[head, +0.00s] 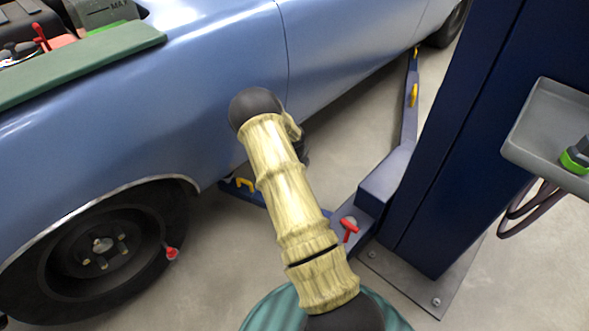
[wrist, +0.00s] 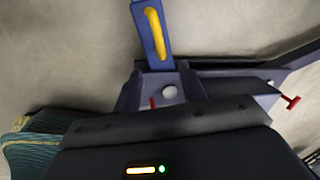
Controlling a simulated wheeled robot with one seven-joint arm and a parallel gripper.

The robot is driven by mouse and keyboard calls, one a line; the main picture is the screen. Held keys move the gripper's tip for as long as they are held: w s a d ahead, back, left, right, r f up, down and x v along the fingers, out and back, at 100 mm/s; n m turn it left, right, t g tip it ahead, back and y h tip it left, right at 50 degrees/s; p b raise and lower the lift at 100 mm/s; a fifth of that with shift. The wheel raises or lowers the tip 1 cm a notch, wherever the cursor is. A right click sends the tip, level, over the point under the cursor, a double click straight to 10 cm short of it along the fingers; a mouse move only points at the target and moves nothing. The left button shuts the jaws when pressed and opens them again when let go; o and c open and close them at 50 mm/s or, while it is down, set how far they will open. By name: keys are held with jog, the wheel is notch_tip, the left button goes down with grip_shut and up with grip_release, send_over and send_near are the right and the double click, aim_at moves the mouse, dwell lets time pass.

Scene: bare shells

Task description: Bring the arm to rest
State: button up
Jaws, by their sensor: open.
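My arm, with pale wood-like links and dark joints, rises from the bottom middle of the head view and reaches up toward the side of the blue car. Its far end bends down behind the top dark joint, so my gripper is mostly hidden there. In the wrist view the dark body of my gripper (wrist: 165,140) spans the bottom, with a small lit bar and a green light. It is open, and I see nothing held. Its fingertips are hard to make out against the lift parts beyond.
The blue car (head: 225,85) stands close on the left, with its front wheel (head: 105,245) below. A dark blue lift post (head: 450,150) stands right, with a grey tray (head: 550,125) on it. A lift arm (head: 385,180) with a red handle (head: 350,230) lies low between. Floor is open at lower right.

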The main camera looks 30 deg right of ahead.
jog(key=shift+a, duration=0.1)
jog(key=s+a+r+n+y, duration=0.1)
jog(key=s+a+r+n, duration=0.4)
jog(key=a+r+n, duration=0.3)
jog(key=s+a+r+n+y, duration=0.1)
jog(key=s+a+r+n, duration=0.45)
jog(key=r, duration=0.35)
jog(key=s+a+r+n+t, duration=0.1)
jog(key=s+a+r+n, duration=0.3)
jog(key=s+n, duration=0.35)
jog(key=s+a+r+n, duration=0.4)
jog(key=s+r+n, duration=0.1)
jog(key=s+n, duration=0.25)
notch_tip(320, 180, up, 38)
jog(key=w+p, duration=0.1)
jog(key=p, duration=3.7)
jog(key=shift+f+p, duration=0.15)
jog(key=shift+p, duration=0.2)
jog(key=shift+w+n, duration=0.15)
jog(key=shift+n, duration=0.1)
